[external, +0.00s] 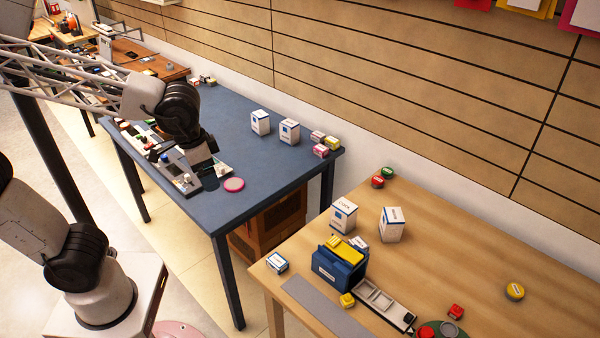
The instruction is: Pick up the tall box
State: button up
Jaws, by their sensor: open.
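Several upright white boxes could be the tall box; I cannot tell which one is meant. On the wooden table, one white box (392,225) stands at the right and another (343,216) stands to its left, behind a blue bin. On the blue table, two similar white boxes with blue marks stand side by side, the left one (260,122) and the right one (289,131). My gripper (203,160) is above the cluttered near-left part of the blue table, left of these boxes and apart from them. It is open; its fingers are small and hard to make out.
The blue bin (338,265) with yellow items, a grey tray (380,301) and a small box (277,262) crowd the wooden table's left end. Small boxes (321,150) sit at the blue table's right corner. A gap separates the tables. A slatted wall (400,90) stands behind.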

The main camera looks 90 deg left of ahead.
jog(key=w+a+n, duration=0.5)
jog(key=w+a, duration=0.6)
jog(key=a, duration=0.5)
jog(key=w+a+f+n+g, duration=0.1)
jog(key=w+a+f+n, duration=0.15)
jog(key=a, duration=0.75)
jog(key=w+a+f+n, duration=0.1)
jog(key=w+a+n, duration=0.2)
jog(key=a, duration=0.7)
jog(key=n+g, duration=0.1)
jog(key=n, duration=0.9)
send_over(259, 114)
jog(key=f, duration=1.9)
jog(key=shift+w, duration=0.2)
jog(key=shift+s+a+f+n, duration=0.15)
jog(key=shift+s+a+n, duration=0.05)
jog(key=shift+a+n, duration=0.1)
jog(key=shift+f, duration=0.15)
jog(key=shift+f, duration=1.15)
jog(key=shift+f, duration=0.15)
